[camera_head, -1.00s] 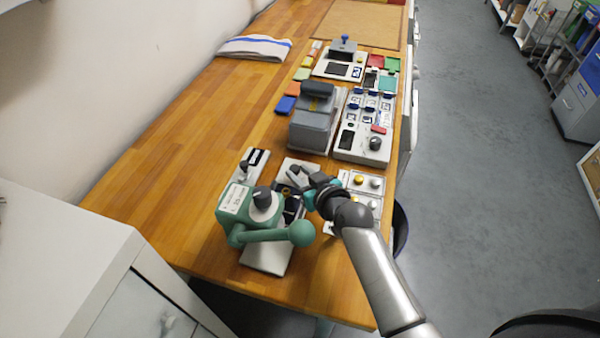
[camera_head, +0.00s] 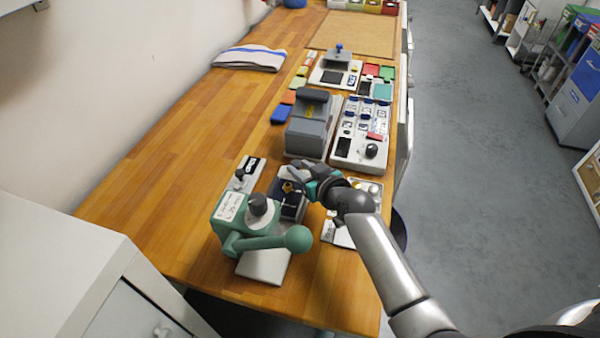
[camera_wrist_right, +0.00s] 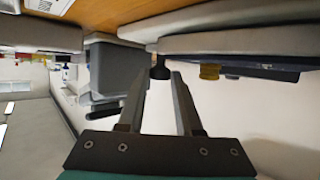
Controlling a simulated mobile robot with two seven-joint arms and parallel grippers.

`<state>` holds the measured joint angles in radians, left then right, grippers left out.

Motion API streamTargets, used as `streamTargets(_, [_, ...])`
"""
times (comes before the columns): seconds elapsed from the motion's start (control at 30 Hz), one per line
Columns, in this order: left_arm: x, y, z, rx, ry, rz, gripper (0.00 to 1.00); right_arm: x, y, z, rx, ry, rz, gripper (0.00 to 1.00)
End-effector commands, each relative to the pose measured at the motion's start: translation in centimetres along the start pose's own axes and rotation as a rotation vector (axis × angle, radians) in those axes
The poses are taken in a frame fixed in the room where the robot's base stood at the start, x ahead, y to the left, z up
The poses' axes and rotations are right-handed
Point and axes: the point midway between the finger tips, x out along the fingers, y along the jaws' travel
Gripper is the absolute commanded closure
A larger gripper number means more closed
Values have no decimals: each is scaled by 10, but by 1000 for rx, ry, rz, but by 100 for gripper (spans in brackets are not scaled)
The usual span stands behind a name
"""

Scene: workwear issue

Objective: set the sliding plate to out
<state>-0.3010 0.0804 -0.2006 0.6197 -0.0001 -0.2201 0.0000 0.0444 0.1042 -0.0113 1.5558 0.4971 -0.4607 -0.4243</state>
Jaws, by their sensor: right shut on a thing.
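The green press (camera_head: 230,210) with a black knob and a round-ended lever stands on a light base at the near end of the table. A dark blue sliding plate (camera_head: 290,207) with a yellow piece on it shows behind the press, on the far side. My right gripper (camera_head: 292,175) is at the far end of this plate, shut on a small dark knob. In the right wrist view the knob (camera_wrist_right: 160,69) is between the fingertips. The fingers partly hide the plate's far end in the head view. My left gripper is not in view.
A grey box-shaped device (camera_head: 309,128) stands just beyond my right gripper. A panel with buttons (camera_head: 371,188) lies to the right, partly under my arm. A small label holder (camera_head: 250,170) lies left.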

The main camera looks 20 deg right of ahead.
Motion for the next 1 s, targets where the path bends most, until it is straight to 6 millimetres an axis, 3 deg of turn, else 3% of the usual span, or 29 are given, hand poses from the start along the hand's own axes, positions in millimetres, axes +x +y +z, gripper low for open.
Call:
streamTargets(0.1, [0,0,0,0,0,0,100,0,4,-2,-3,4,7,100])
streamTargets(0.13, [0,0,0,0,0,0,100,0,4,-2,-3,4,7,64])
streamTargets(0.37, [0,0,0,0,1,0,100,0,3,-2,-2,4,6,38])
streamTargets(0.73, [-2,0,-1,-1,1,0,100,-4,2,-1,-2,2,4,37])
streamTargets(1.0, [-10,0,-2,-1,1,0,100,-40,2,-1,-4,0,4,37])
